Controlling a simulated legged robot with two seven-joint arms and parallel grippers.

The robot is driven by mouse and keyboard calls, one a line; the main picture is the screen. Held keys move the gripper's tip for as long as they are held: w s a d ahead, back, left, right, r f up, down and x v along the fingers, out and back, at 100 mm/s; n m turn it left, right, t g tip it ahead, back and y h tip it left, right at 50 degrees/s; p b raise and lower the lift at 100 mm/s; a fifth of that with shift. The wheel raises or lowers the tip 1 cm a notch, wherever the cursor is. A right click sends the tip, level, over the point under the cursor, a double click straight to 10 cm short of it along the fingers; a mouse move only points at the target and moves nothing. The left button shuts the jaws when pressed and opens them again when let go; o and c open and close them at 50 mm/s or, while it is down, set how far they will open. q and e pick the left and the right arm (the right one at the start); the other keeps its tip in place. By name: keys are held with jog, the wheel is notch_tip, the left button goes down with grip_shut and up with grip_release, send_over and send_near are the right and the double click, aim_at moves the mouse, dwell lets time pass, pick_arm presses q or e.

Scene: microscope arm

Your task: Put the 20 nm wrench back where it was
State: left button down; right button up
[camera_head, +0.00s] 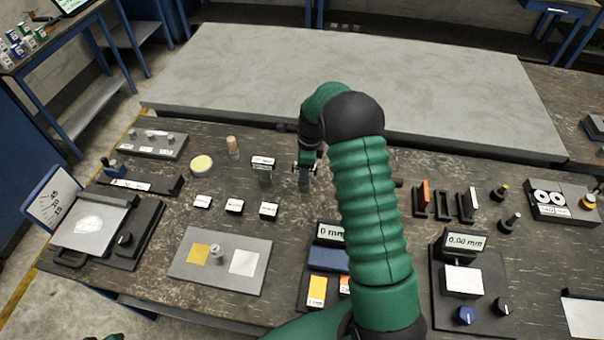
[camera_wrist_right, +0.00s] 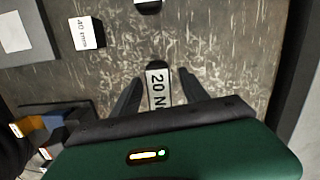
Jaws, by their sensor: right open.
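A dark piece with a white label reading "20 N", the rest of it cut off, is the 20 nm wrench (camera_wrist_right: 157,88) in the right wrist view. It lies between the two fingers of my right gripper (camera_wrist_right: 157,92). The fingers are apart, with a gap on both sides of the label. In the head view my right gripper (camera_head: 306,172) is low over the middle of the table, and my arm hides most of the wrench. I cannot tell whether the wrench touches the table. My left gripper does not show.
A labelled block (camera_head: 263,163) stands just left of the right gripper. Several small white-topped blocks, one of them a 40 marker (camera_wrist_right: 87,33), are nearer. A grey plate (camera_head: 190,268) lies front left. A 0 mm display device (camera_head: 330,234) is beside my arm. Dark slotted holders (camera_head: 443,204) stand right.

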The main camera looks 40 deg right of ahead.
jog(key=r, duration=0.7)
jog(key=s+r, duration=0.1)
jog(key=r, duration=0.2)
jog(key=shift+d+r, duration=0.1)
jog(key=shift+r, duration=0.05)
jog(key=s+a+n, duration=0.5)
jog(key=a+n, duration=0.3)
jog(key=n, duration=0.1)
jog(key=s+a+f+n+t, duration=0.1)
jog(key=s+a+n, duration=0.4)
jog(key=a+n, duration=0.2)
jog(key=s+a+f+n+h, duration=0.1)
jog(key=s+a+n, duration=0.4)
jog(key=a+n, duration=0.3)
jog(key=n, duration=0.2)
jog(key=shift+s+a+f+n+t, duration=0.15)
jog(key=shift+s+a+n+t, duration=0.15)
jog(key=shift+a+n, duration=0.1)
jog(key=shift+d, duration=0.3)
